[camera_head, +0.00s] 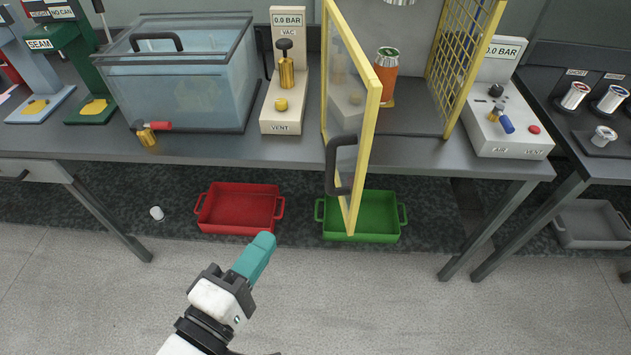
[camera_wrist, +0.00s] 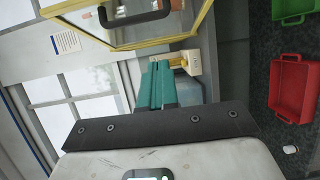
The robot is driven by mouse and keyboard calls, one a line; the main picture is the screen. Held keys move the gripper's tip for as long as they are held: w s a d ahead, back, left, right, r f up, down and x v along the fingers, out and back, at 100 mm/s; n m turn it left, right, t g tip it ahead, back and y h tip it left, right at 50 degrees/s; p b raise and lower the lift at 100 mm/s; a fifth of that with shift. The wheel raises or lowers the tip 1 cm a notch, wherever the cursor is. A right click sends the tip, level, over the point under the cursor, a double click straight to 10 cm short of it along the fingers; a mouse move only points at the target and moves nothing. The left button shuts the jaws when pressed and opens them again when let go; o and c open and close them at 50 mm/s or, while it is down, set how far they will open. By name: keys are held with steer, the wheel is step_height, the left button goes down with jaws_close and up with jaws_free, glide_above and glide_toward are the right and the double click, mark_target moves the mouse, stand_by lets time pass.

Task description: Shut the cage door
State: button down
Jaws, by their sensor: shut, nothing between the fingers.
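The cage door (camera_head: 357,108) is a clear panel in a yellow frame with a dark handle (camera_head: 340,165). It stands open, swung out past the bench's front edge. The yellow cage (camera_head: 463,55) behind it has a mesh side and holds an orange can (camera_head: 385,72). My gripper (camera_head: 262,245) has teal fingers, shut and empty, in front of the bench and to the lower left of the door. In the wrist view the shut fingers (camera_wrist: 158,85) are below the door's yellow frame (camera_wrist: 130,45), and the handle (camera_wrist: 135,14) shows at the top edge.
On the bench left of the cage stand a VAC/VENT unit (camera_head: 283,115) and a clear tank (camera_head: 180,85). An AIR/VENT unit (camera_head: 505,130) stands right. Under the bench are a red bin (camera_head: 240,222) and a green bin (camera_head: 362,230). The floor in front is clear.

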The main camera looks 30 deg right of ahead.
steer(key=s+d+r+p+x, duration=0.1)
steer(key=s+p+x, duration=0.1)
steer(key=x, duration=0.9)
steer(key=shift+w+d+r, duration=0.2)
steer(key=shift+d+r, duration=0.15)
steer(key=shift+d, duration=0.1)
steer(key=shift+d+t, duration=0.1)
steer(key=shift+t, duration=0.2)
